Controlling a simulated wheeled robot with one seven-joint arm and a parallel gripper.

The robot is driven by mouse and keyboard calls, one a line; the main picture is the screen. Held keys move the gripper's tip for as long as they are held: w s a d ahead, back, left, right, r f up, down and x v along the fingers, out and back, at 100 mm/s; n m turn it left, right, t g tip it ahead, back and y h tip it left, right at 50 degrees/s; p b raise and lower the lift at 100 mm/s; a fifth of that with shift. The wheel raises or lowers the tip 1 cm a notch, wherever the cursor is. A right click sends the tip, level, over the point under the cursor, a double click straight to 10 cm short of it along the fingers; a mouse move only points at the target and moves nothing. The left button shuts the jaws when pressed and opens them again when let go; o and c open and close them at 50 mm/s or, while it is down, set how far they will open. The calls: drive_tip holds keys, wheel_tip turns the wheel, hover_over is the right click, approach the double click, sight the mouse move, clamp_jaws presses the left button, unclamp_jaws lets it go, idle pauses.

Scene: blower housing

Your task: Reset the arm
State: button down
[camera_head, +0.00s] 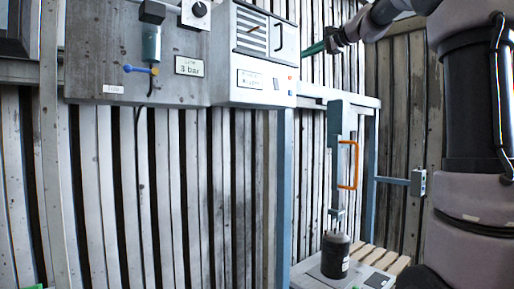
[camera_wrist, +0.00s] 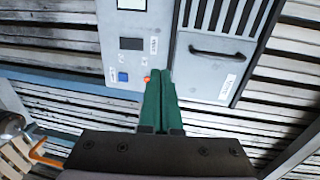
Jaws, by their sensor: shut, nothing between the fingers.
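My gripper (camera_head: 316,48) is at the upper middle right of the head view, at the end of my raised arm. Its green fingers lie just right of the white control cabinet (camera_head: 253,95). In the wrist view the two green fingers of my gripper (camera_wrist: 160,76) are pressed together with nothing between them. They point toward the cabinet front, which shows a blue button (camera_wrist: 123,77), an orange-red button (camera_wrist: 147,80) and a dark display (camera_wrist: 131,43). I cannot tell the exact gap between the fingertips and the cabinet.
A grey panel (camera_head: 100,50) with a gauge and a blue-handled valve (camera_head: 140,69) hangs at left. Below my gripper, a press with an orange handle (camera_head: 354,165) stands over a dark cylinder (camera_head: 336,254). A slatted wooden surface (camera_head: 378,257) lies beside it. Slatted wall stands behind.

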drive_tip(key=s+f+n+g+h, duration=0.3)
drive_tip(key=s+f, duration=1.3)
drive_tip(key=f, duration=0.2)
drive_tip(key=s+f+n+g+h, duration=0.3)
drive_tip(key=s+f+h, duration=0.1)
drive_tip(key=s+f, duration=1.2)
wheel_tip(320, 180, down, 3)
drive_tip(key=shift+s+d+r+n+h, duration=0.15)
drive_tip(key=shift+s+d+n+h, duration=0.1)
drive_tip(key=shift+d+n+h, duration=0.1)
